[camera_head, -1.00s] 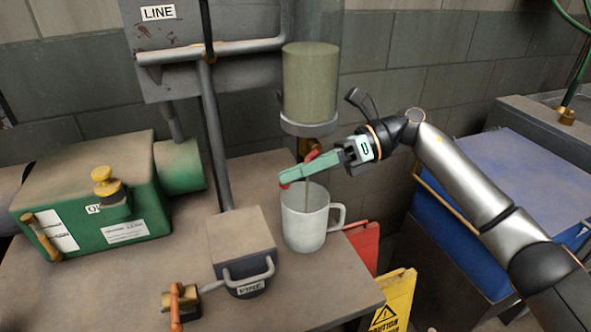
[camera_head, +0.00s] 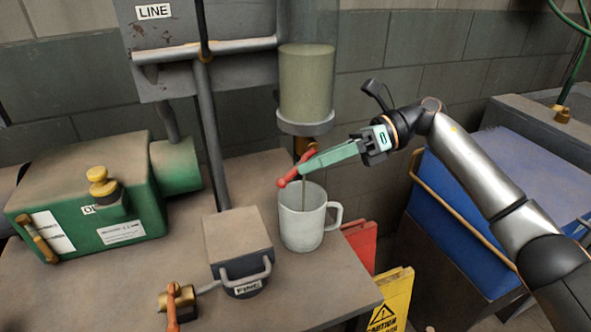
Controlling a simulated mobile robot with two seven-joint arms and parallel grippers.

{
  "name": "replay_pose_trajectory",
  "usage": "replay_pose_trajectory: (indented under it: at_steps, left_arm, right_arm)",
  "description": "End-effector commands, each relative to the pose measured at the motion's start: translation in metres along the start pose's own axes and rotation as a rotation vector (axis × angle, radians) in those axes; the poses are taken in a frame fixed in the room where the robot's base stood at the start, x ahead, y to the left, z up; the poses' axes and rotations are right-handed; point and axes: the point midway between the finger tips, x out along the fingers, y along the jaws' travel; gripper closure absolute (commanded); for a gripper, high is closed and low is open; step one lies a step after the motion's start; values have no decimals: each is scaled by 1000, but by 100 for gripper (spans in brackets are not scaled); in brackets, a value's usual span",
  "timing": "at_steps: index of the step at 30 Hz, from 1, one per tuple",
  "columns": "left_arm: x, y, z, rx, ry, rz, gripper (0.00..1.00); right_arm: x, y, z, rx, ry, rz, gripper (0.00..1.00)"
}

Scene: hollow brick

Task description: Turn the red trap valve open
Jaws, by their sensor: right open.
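The red trap valve lever (camera_head: 288,180) sits under the glass bowl (camera_head: 306,85), on a brass fitting (camera_head: 304,146). It slants down to the left above the white mug (camera_head: 301,222). My right gripper (camera_head: 303,168) reaches in from the right with its green fingers at the lever. It is open, but its fingers look close together from this side. I cannot tell whether they touch the lever. The bowl holds murky, yellowish liquid. A thin dark stream or rod runs from below the valve into the mug. My left gripper is not in view.
A green machine (camera_head: 90,200) with a yellow knob stands at the left. A yellow caution sign (camera_head: 390,300) and a blue bin (camera_head: 460,220) are to the right.

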Motion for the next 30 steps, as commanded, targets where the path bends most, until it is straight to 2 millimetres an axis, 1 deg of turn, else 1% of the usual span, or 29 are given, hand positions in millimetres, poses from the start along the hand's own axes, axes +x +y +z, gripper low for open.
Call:
replay_pose_trajectory:
  at_steps: [1,6,9,13,17,24,25,28,30]
  left_arm:
    - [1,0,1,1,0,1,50]
    - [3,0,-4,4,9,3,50]
    - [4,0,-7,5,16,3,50]
    - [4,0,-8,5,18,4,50]
    - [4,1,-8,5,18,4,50]
    - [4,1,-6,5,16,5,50]
    - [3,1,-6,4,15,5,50]
    - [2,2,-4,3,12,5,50]
    - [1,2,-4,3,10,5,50]
  right_arm:
    - [-13,-1,0,-1,-2,-5,55]
    - [-50,-1,0,0,-2,-4,55]
    - [-67,0,1,-1,-2,-2,55]
    - [-82,0,1,-1,-1,0,55]
    - [-88,0,0,-1,0,0,55]
    - [-89,1,0,-1,0,1,55]
    - [-88,0,0,-1,0,1,57]
    - [-85,0,0,3,-8,7,69]
    - [-78,-1,-2,12,-30,22,77]
